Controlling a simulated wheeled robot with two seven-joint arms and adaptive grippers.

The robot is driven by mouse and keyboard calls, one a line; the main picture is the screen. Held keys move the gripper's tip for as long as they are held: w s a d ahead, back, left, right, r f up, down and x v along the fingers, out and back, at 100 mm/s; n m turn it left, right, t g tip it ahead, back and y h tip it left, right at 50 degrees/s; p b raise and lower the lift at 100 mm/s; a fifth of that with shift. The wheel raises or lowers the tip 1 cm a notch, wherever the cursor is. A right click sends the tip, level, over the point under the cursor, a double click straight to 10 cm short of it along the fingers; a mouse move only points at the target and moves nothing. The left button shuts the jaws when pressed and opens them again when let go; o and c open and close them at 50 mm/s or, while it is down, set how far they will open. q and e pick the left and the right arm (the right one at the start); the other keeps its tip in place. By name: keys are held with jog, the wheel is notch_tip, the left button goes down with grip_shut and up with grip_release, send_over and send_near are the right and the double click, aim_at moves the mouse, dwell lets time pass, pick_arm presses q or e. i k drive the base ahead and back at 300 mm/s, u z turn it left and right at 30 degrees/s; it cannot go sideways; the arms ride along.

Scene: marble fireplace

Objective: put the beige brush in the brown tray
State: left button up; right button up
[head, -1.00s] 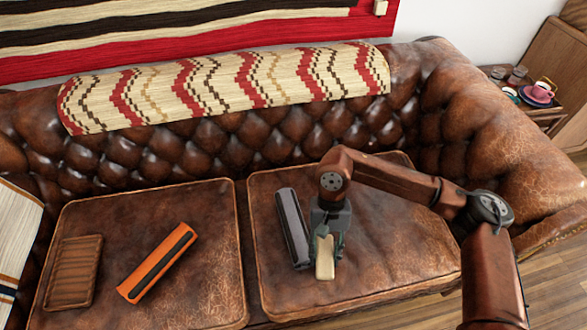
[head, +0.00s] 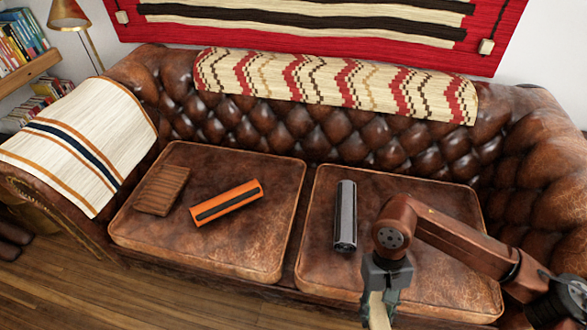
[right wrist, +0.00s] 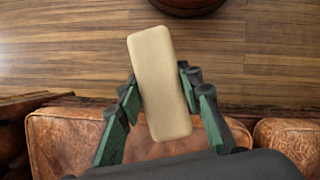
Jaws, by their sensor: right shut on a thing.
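The beige brush (right wrist: 160,82) is a long rounded block, held between the green-padded fingers of my right gripper (right wrist: 158,95) in the right wrist view. In the head view the brush (head: 378,312) hangs below my right gripper (head: 383,292), in front of the right seat cushion, and its lower end is cut off by the picture edge. The brown tray (head: 161,190) is a small ribbed piece lying on the left part of the left seat cushion, well to the left of the gripper. It looks empty. My left gripper is not in view.
An orange and black object (head: 226,203) lies on the left cushion, right of the tray. A grey object (head: 345,216) lies on the right cushion (head: 320,260), left of my right arm. The sofa backrest (head: 290,130) rises behind. Wooden floor (head: 150,290) is in front.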

aim_at(164, 190)
jog(key=u, duration=0.55)
jog(key=i, duration=0.55)
jog(key=u, duration=0.8)
jog(key=i, duration=1)
jog(key=z, duration=0.15)
